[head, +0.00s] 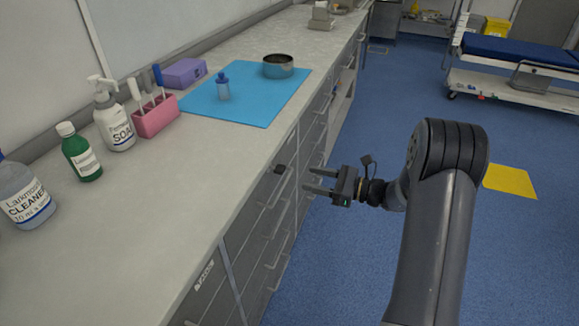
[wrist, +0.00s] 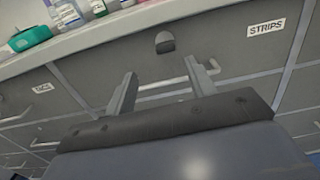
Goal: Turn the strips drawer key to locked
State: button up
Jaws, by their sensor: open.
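The strips drawer (wrist: 236,52) carries a white STRIPS label (wrist: 266,28) in the wrist view. A dark key knob (wrist: 165,42) sits near the top of its front, and it also shows in the head view (head: 280,169) just under the counter edge. Which way the key is turned is too small to tell. My gripper (wrist: 163,90) is open and empty, its fingers pointing at the drawer front below the knob. In the head view my gripper (head: 306,180) is in front of the drawers, apart from the knob. The drawer's bar handle (wrist: 170,90) shows between and behind the fingers.
The counter (head: 150,225) above holds a blue mat (head: 255,105), a metal bowl (head: 278,66), a pink holder (head: 156,118) and several bottles. Other drawers with handles lie on both sides. The blue floor right of the drawers is open, with a yellow patch (head: 510,181).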

aim_at(281, 167)
jog(key=x, duration=1)
jog(key=shift+w+a, duration=0.15)
jog(key=shift+w, duration=0.35)
jog(key=shift+c, duration=0.3)
jog(key=shift+f, duration=0.1)
jog(key=c, duration=0.9)
